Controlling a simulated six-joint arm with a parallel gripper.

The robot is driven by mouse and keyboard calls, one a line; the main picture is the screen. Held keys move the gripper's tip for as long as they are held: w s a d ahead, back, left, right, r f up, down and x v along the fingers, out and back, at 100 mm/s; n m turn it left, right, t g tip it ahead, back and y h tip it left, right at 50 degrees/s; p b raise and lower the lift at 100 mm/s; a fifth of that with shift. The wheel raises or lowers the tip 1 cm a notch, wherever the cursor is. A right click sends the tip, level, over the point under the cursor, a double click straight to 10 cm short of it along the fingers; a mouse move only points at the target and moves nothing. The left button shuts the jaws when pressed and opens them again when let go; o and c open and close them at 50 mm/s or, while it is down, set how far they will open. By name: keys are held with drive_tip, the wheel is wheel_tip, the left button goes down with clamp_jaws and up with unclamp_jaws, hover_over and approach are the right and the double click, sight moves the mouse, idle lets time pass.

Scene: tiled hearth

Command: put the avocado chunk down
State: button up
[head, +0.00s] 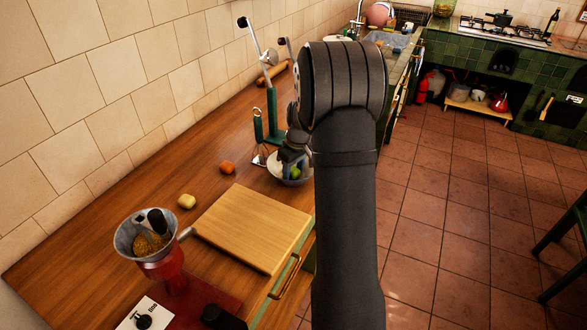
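My gripper (293,150) is at the far end of my dark arm, over a bowl (291,181) on the wooden counter. A small green piece (296,172) shows at the bowl, just below the gripper; it may be the avocado chunk. I cannot tell whether the gripper holds it or it rests in the bowl. The fingers are small, dark and partly hidden by my arm, so I cannot see whether they are open or shut.
A wooden cutting board (252,228) lies bare in front of the bowl. An orange fruit (227,168) and a yellowish one (187,201) lie left of it. A red machine with a metal hopper (146,236) stands at the front left. Green-handled tools (272,112) stand behind the bowl.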

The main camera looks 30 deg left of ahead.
sight(294, 174)
drive_tip(key=shift+r, duration=0.15)
wheel_tip(294, 174, up, 12)
drive_tip(key=d, duration=0.1)
drive_tip(key=shift+s+d, duration=0.3)
drive_tip(key=shift+d, duration=0.05)
drive_tip(key=f, duration=0.4)
drive_tip(key=a+f, duration=0.1)
drive_tip(key=f, duration=0.7)
drive_tip(key=shift+w+a+f, duration=0.25)
drive_tip(key=shift+a+f, duration=0.05)
drive_tip(key=shift+a, duration=0.05)
wheel_tip(294, 174, up, 3)
drive_tip(key=shift+r, duration=0.75)
